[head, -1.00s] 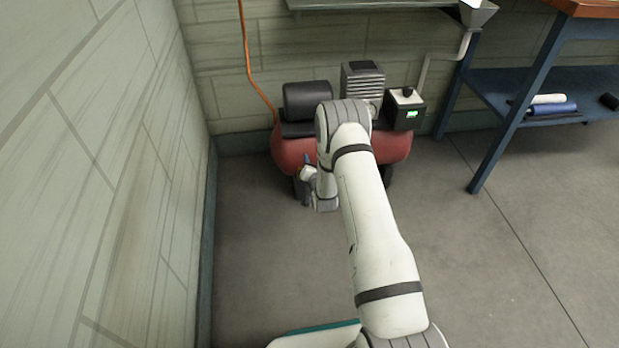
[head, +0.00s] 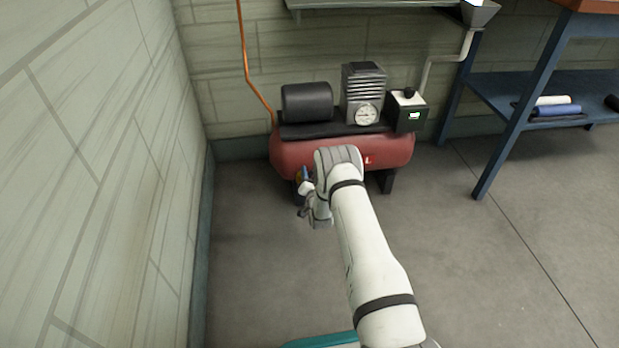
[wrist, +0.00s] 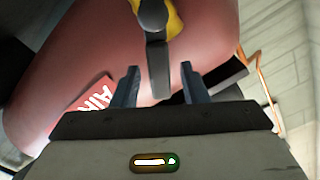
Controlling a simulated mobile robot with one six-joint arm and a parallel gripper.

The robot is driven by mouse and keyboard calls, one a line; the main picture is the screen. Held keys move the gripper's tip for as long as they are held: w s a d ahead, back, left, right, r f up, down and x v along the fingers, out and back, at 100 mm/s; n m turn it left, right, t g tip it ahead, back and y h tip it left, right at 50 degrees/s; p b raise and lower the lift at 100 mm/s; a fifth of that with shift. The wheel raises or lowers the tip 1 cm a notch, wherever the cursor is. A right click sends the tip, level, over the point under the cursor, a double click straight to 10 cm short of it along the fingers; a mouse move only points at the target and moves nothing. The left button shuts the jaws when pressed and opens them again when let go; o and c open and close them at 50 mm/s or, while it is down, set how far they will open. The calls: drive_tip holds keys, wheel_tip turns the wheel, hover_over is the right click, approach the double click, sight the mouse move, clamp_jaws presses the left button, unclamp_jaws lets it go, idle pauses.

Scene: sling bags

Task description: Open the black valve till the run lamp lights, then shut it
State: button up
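The black valve shows in the wrist view as a dark lever (wrist: 158,68) hanging from a round dark hub, with a yellow part (wrist: 174,20) behind it. My gripper (wrist: 158,75) is open, its two blue-grey fingers on either side of the lever's lower end with a visible gap on each side. In the head view my gripper (head: 301,181) is at the left front of the red tank (head: 345,152); the valve is mostly hidden there. A dark box (head: 407,112) with a lit green display stands on the tank's right; I cannot tell whether that display is the run lamp.
A black motor (head: 307,102), a grey finned block and a round gauge (head: 366,115) sit on the tank. An orange hose (head: 246,70) runs up the wall. A blue bench (head: 525,110) stands right. Bare floor lies in front.

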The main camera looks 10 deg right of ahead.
drive_tip(key=shift+w, duration=0.1)
clamp_jaws()
idle(0.4)
